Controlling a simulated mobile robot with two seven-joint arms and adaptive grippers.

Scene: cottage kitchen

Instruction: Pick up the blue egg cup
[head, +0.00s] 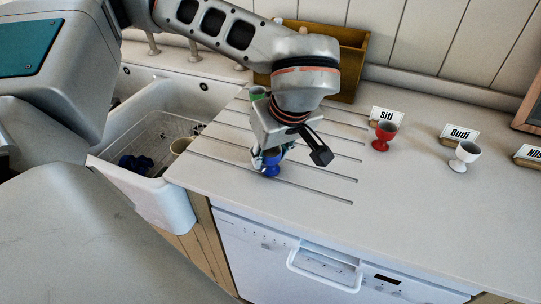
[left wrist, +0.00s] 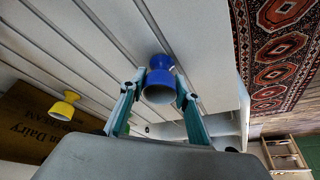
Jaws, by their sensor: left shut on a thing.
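The blue egg cup (head: 270,167) is at the front of the grooved drainboard, between the fingers of my left gripper (head: 293,157). In the left wrist view the blue egg cup (left wrist: 160,84) shows its open rim, with a finger of the left gripper (left wrist: 158,92) against each side. The gripper is shut on it. The cup's foot is at or very near the counter; I cannot tell whether it touches. My right gripper is not in view.
A green cup (head: 257,93) stands behind the gripper, and a yellow egg cup (left wrist: 64,106) stands near the wooden box (head: 350,62). Red (head: 384,135) and white (head: 465,155) egg cups stand by name cards to the right. The sink (head: 150,105) is left.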

